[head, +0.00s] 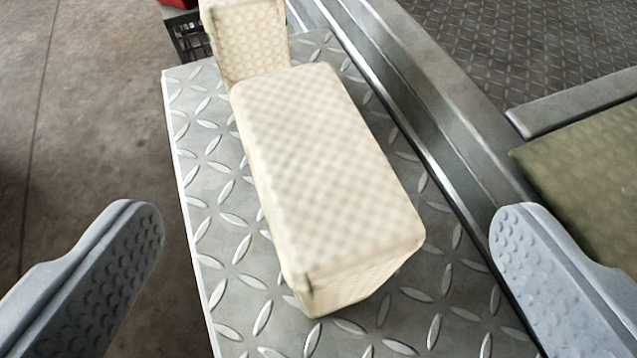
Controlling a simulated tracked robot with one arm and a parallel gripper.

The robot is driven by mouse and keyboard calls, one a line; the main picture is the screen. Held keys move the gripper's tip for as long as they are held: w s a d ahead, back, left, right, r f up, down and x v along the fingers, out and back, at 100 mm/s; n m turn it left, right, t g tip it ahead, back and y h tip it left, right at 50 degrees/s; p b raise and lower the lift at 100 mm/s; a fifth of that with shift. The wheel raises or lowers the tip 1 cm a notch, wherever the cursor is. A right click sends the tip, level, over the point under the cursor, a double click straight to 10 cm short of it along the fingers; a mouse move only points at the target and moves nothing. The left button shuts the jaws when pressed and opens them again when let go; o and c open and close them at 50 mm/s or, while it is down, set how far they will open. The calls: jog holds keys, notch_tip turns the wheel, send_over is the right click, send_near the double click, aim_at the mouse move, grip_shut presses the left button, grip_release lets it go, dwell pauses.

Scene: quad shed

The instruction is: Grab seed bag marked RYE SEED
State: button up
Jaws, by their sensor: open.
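A cream woven bag (325,165) lies on a diamond-plate metal surface (215,210) in the middle of the head view. No lettering shows on the faces I can see, so I cannot tell whether it is marked RYE SEED. A second cream bag-like block (245,40) stands right behind it, cut off by the top edge. My gripper (325,240) is open and empty. Its two grey fingers are wide apart, one at the lower left and one at the lower right, with the near end of the bag between them in the picture. Neither finger appears to touch it.
A metal rail (430,110) runs along the right side of the plate. An olive-green textured thing (590,180) lies beyond it at right. A dark crate (188,38) and something red stand at the top left. Bare concrete floor (90,110) is at left.

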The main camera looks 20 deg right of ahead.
aim_at(317, 173)
jog(key=shift+f+b+x, duration=0.2)
jog(key=shift+b+x, duration=0.6)
jog(key=shift+x, duration=1.25)
jog(key=shift+w+f, duration=0.3)
jog(key=shift+w, duration=0.3)
grip_shut()
